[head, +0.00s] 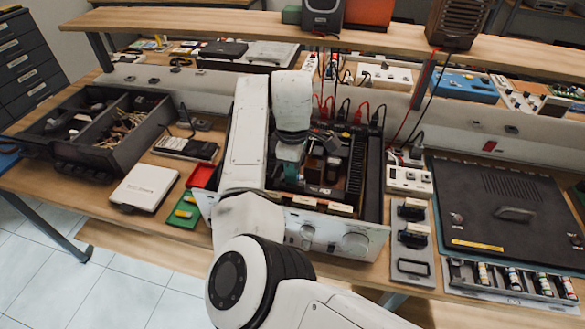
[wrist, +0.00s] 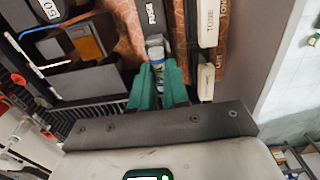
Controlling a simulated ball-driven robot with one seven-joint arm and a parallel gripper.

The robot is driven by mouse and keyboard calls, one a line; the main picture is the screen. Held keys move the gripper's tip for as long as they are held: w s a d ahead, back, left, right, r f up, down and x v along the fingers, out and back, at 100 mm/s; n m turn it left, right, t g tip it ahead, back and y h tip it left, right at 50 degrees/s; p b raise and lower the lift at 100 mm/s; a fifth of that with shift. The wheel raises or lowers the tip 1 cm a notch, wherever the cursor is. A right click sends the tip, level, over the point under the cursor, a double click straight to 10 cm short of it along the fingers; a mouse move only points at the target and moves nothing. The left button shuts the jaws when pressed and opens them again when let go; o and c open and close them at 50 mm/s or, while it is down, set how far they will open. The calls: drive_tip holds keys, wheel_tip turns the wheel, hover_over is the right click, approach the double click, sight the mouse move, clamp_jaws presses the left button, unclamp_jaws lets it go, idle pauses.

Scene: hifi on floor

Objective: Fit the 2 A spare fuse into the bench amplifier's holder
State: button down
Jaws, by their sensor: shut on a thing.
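The bench amplifier (head: 345,236) stands open in the middle of the bench, its inside exposed. My gripper (head: 289,160) reaches down into it at the left part of the chassis. In the wrist view my green fingertips (wrist: 158,86) are shut on a small fuse (wrist: 155,52) with a pale, blue-marked body. The fuse points away from me, toward a black part with white lettering (wrist: 150,16), which looks like the holder. The fuse's far end lies close to that part; I cannot tell whether it is seated. The fuse's rating is unreadable.
Several fuses stand in a rack (head: 462,272) at the front right. A black lid panel (head: 475,205) lies right; an open parts drawer (head: 130,150) stands left.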

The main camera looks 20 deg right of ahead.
drive_tip(key=shift+f, duration=0.65)
idle(0.6)
drive_tip(key=c, duration=1)
unclamp_jaws()
drive_tip(key=shift+c, duration=0.2)
wheel_tip(320, 180, up, 11)
drive_tip(key=b, duration=0.1)
